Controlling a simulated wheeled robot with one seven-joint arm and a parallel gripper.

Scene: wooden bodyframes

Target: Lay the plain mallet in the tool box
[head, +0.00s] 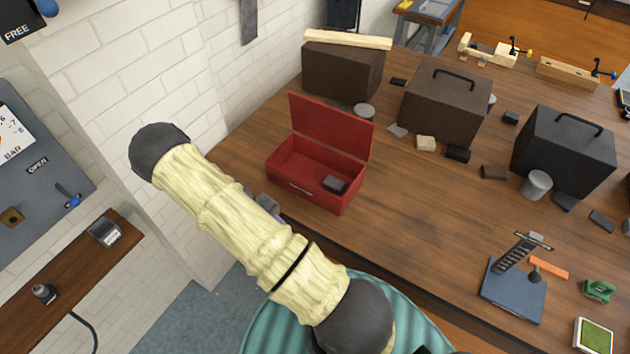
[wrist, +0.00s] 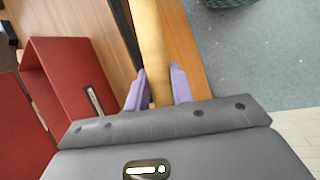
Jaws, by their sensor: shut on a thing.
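The red tool box (head: 286,177) stands open on the workbench in the head view, its lid raised at the back and a dark block (head: 335,184) inside at the right. The box also shows at the left of the wrist view (wrist: 72,82). My gripper (wrist: 158,72) has its purple fingers shut on the pale wooden handle of the mallet (wrist: 150,35). The handle runs up out of the wrist view, and the mallet's head is not visible. The gripper is beside the box, apart from it in the wrist picture. In the head view my arm hides the handle.
The wooden workbench (head: 420,210) has free room right of the box. Dark cases (head: 443,103), a metal cup (head: 536,184) and small blocks stand farther back and right. A white brick wall (head: 170,70) is at the left.

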